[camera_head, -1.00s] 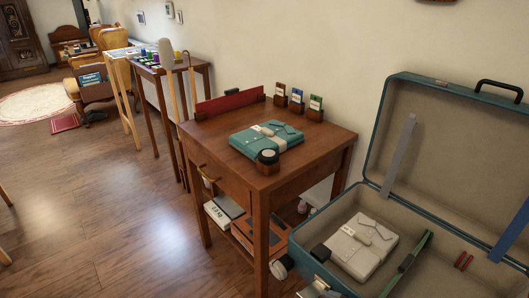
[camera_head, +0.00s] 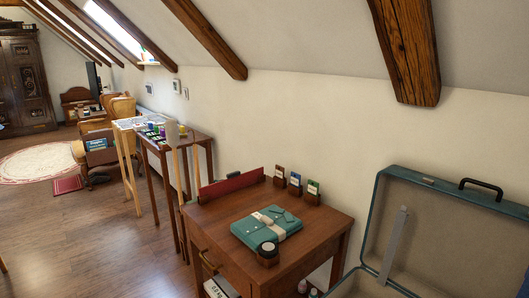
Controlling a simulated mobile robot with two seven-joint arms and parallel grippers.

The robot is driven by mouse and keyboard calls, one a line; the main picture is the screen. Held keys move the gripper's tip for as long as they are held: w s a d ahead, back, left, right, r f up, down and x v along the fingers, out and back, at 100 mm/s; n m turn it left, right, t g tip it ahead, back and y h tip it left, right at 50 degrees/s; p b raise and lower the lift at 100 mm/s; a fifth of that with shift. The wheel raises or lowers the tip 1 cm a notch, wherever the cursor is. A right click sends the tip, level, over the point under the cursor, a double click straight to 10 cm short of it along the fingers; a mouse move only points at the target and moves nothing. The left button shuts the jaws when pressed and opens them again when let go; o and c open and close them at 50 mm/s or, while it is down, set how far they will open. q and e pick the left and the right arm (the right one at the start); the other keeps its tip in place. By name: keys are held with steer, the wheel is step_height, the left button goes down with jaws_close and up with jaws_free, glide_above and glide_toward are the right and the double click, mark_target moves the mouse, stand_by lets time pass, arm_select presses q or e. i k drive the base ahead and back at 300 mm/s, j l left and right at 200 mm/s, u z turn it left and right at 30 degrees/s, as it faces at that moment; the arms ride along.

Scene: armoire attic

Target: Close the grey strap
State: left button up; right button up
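A grey strap (camera_head: 392,246) hangs along the inside of the raised lid of an open teal suitcase (camera_head: 372,215) at the right. Its lower end runs down toward the suitcase's base, which is mostly cut off by the bottom edge. The lid stands open, with a black handle (camera_head: 481,187) on its top edge. Neither of my grippers shows in the head view.
A wooden table (camera_head: 217,217) stands left of the suitcase, bearing a folded teal shirt (camera_head: 259,232), a small round dark item (camera_head: 267,253) and several small card holders. Farther left are another table and chairs. Open wooden floor lies at the left.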

mark_target(398, 224)
steer(key=z, duration=1.15)
